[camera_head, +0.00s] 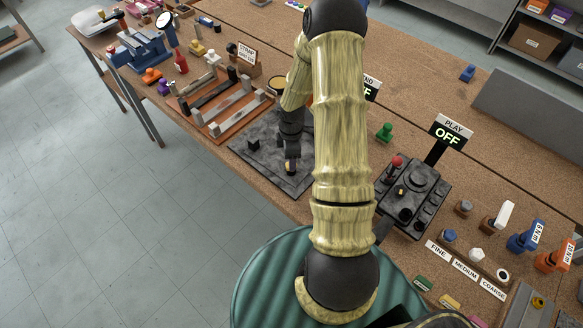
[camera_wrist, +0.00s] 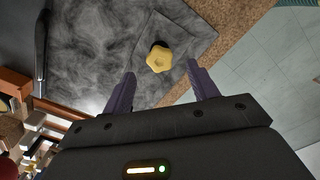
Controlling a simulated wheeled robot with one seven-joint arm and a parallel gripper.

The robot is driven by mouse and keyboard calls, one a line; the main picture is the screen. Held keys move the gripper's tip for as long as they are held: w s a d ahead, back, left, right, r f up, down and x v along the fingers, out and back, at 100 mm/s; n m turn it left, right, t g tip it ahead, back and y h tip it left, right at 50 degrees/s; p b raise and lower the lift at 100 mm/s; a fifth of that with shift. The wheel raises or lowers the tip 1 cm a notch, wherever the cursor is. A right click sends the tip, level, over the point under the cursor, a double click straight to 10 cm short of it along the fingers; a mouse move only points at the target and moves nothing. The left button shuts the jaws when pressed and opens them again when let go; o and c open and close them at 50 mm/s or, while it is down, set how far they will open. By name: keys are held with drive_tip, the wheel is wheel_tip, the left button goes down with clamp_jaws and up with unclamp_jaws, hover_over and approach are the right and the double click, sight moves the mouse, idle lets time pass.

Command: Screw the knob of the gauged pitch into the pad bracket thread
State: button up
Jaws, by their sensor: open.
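A small yellow star-shaped knob (camera_wrist: 159,60) stands on a grey marbled plate (camera_wrist: 110,30) in the wrist view, with a dark spot just behind it. In the head view the knob (camera_head: 291,168) is a small yellowish spot at the tip of my gripper (camera_head: 291,158). My gripper (camera_wrist: 161,70) is open in the wrist view, with its two dark fingers on either side of the knob and a gap to each. I cannot tell which part is the pad bracket thread. A small black block (camera_head: 253,144) stands on the grey plate (camera_head: 268,172).
A reddish rack with grey and black bars (camera_head: 222,104) lies behind left of the plate. A control box with a red-knobbed lever (camera_head: 412,195) and a PLAY OFF sign (camera_head: 450,132) stand to the right. A green piece (camera_head: 384,132) stands behind it. The table's front edge is close.

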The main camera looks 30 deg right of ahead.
wheel_tip(320, 180, up, 11)
drive_tip(key=b, duration=0.1)
idle(0.7)
drive_tip(key=s+a+r+m+t+b, duration=0.1)
drive_tip(key=s+a+r+m+t, duration=0.1)
drive_tip(key=s+a+r+m, duration=0.7)
drive_tip(key=s+a+m, duration=0.3)
drive_tip(key=a+m, duration=0.1)
drive_tip(key=shift+s+a+r+t, duration=0.15)
drive_tip(key=shift+s+a+t, duration=0.05)
drive_tip(key=shift+a+t, duration=0.1)
idle(1.3)
